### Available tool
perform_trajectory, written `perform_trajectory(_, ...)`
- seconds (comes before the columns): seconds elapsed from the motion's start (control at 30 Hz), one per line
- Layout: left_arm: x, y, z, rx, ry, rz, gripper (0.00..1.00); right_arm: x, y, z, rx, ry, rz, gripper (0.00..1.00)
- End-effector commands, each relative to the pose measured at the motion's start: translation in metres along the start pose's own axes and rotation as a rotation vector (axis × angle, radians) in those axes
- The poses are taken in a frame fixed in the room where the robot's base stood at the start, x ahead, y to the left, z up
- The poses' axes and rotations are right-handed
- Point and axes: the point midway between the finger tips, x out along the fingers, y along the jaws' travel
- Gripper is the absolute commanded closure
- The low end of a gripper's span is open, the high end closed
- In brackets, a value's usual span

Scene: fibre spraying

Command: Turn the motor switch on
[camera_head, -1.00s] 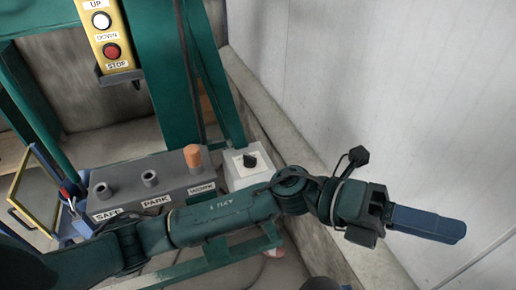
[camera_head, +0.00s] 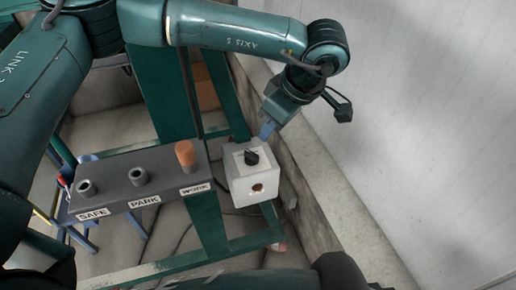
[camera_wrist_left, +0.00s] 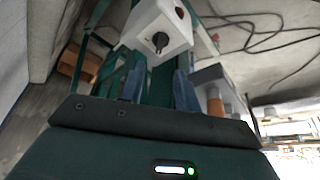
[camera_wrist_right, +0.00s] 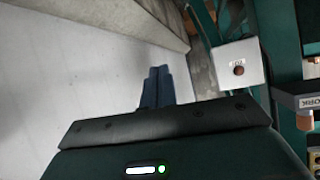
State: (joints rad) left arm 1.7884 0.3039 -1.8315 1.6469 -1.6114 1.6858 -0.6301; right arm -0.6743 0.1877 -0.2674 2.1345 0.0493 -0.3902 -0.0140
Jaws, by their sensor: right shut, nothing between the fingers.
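The motor switch is a black rotary knob (camera_head: 251,157) on top of a white box (camera_head: 241,187). My left gripper (camera_head: 268,130) is just above and behind the box, pointing down toward the knob, apart from it. In the left wrist view its fingers (camera_wrist_left: 160,85) are spread with nothing between them; the knob (camera_wrist_left: 160,40) lies ahead, roughly in line with the gap. My right gripper (camera_wrist_right: 156,86) is shut and empty, with the white box (camera_wrist_right: 238,65) ahead and to its right.
A grey holder (camera_head: 140,178) marked SAFE, PARK and WORK stands left of the box. An orange plug (camera_head: 185,154) is in the WORK position. Green frame beams (camera_head: 212,228) surround the box. A pale wall (camera_head: 430,120) and a concrete ledge (camera_head: 330,195) bound the right side.

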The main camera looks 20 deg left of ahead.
Motion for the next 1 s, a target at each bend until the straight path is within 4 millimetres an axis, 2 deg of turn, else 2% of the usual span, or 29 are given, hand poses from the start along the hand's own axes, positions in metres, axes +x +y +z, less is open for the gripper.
perform_trajectory(0.3, 0.067, -0.002, 0.001, 0.000, -0.003, -0.006, 0.67, -0.004, 0.000, -0.004, -0.015, -0.009, 0.006, 1.00)
perform_trajectory(0.5, 0.098, -0.001, 0.001, -0.001, -0.004, -0.004, 0.67, -0.005, 0.001, -0.004, -0.019, -0.015, 0.008, 1.00)
perform_trajectory(0.7, 0.112, -0.001, 0.002, 0.000, -0.005, -0.003, 0.67, -0.003, 0.001, -0.001, -0.015, -0.022, 0.010, 1.00)
perform_trajectory(1.0, 0.114, -0.001, 0.002, 0.000, -0.005, -0.002, 0.69, -0.003, 0.003, -0.003, -0.012, -0.019, 0.015, 1.00)
